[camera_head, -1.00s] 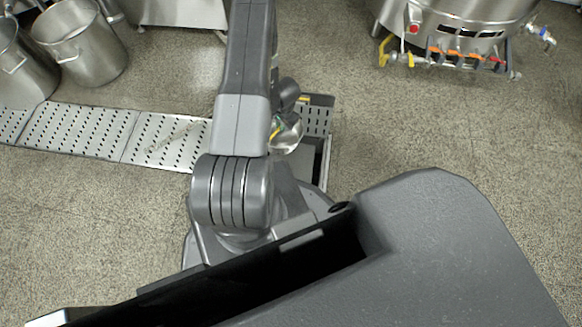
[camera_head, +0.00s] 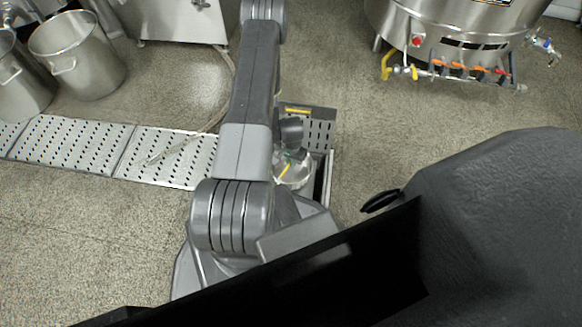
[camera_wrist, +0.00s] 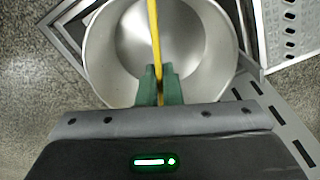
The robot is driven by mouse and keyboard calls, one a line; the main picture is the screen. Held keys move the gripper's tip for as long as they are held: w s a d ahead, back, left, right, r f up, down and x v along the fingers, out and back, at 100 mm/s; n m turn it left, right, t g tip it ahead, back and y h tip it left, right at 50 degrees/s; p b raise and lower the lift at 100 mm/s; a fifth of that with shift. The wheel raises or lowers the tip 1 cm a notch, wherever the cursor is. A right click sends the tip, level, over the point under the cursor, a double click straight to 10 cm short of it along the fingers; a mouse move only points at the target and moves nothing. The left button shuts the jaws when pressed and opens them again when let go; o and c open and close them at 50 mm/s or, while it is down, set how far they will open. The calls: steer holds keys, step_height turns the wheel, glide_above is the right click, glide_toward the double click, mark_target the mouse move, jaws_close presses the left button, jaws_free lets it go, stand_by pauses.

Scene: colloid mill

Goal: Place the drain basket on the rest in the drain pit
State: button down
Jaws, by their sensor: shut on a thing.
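The drain basket (camera_wrist: 103,50) is a round steel bowl with a yellow bar handle (camera_wrist: 154,35) across it. My gripper (camera_wrist: 159,74) has green fingertips shut on that handle in the wrist view. The basket also shows in the head view (camera_head: 296,174), partly hidden behind my arm, over the opening of the drain pit (camera_head: 327,180). In the wrist view the pit's metal frame (camera_wrist: 66,24) shows beyond the basket at upper left. The basket covers most of the opening. The rest inside the pit is not clearly visible, and I cannot tell whether the basket touches it.
A perforated cover plate (camera_head: 322,130) lies at the far end of the pit. A slotted grating channel (camera_head: 75,144) runs left, with a hose (camera_head: 190,138) across it. Steel pots (camera_head: 77,55) stand upper left and a steel vessel (camera_head: 450,35) upper right. Floor to the right is clear.

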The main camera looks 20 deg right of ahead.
mark_target(291, 174)
step_height(291, 174, down, 3)
steer(key=shift+f+b, duration=0.1)
steer(key=shift+b, duration=0.45)
steer(key=c, duration=1.6)
jaws_free()
step_height(291, 174, up, 12)
steer(key=p, duration=0.5)
